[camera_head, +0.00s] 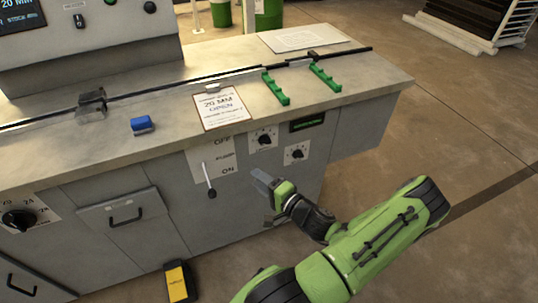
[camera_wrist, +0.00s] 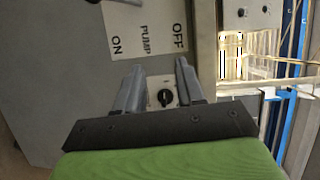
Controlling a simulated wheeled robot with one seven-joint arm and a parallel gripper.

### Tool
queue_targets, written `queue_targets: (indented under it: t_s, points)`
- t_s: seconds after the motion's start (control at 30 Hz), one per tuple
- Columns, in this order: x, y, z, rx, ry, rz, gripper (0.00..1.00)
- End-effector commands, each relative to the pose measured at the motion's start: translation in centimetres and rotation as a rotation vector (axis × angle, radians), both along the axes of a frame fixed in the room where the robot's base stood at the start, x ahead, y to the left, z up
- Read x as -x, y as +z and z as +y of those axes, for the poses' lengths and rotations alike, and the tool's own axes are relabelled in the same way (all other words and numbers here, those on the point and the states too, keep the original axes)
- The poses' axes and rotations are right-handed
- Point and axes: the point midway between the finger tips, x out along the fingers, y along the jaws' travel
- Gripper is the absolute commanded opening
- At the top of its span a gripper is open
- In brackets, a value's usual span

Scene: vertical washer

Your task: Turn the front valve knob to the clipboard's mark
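The clipboard (camera_head: 221,106) lies on the bench top; its sheet reads "20 MM" and "OPEN", with smaller lines too small to read. Two small black knobs on white plates sit on the front panel: one upper left (camera_head: 264,139) and one lower right (camera_head: 297,153). A larger black knob (camera_head: 20,218) on a numbered plate is at far left. I cannot tell which is the front valve knob. My gripper (camera_head: 266,198) is open and empty in front of the panel, below the small knobs. In the wrist view, a black knob (camera_wrist: 165,97) shows between the fingers, beyond them.
The pump lever (camera_head: 209,180) on its OFF/ON plate projects from the panel left of my gripper. A drawer (camera_head: 124,212) is further left. Green brackets (camera_head: 275,88) and a blue block (camera_head: 142,125) are on the bench top.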

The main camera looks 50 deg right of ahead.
Motion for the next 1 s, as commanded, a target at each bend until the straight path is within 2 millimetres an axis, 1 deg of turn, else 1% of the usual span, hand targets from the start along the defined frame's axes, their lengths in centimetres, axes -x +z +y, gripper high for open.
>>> queue_targets:
  t_s: [0.03, 0.1, 0.2, 0.27, 0.37, 0.8, 0.9, 1.0]
  points:
    - [1.8, -1.3, -2.3, -0.059, -0.140, -0.058, 0.38]
    - [3.8, -2.1, -4.6, -0.107, -0.284, -0.110, 0.38]
    - [5.5, -2.6, -6.3, -0.143, -0.392, -0.147, 0.38]
    - [5.7, -2.7, -6.7, -0.147, -0.411, -0.153, 0.38]
    - [4.5, -2.7, -7.2, -0.144, -0.405, -0.151, 0.38]
    - [-4.8, -2.6, -12.7, -0.139, -0.403, -0.150, 0.38]
    - [-6.4, -2.6, -13.7, -0.142, -0.404, -0.151, 0.38]
    - [-7.4, -2.6, -14.2, -0.145, -0.405, -0.151, 0.38]
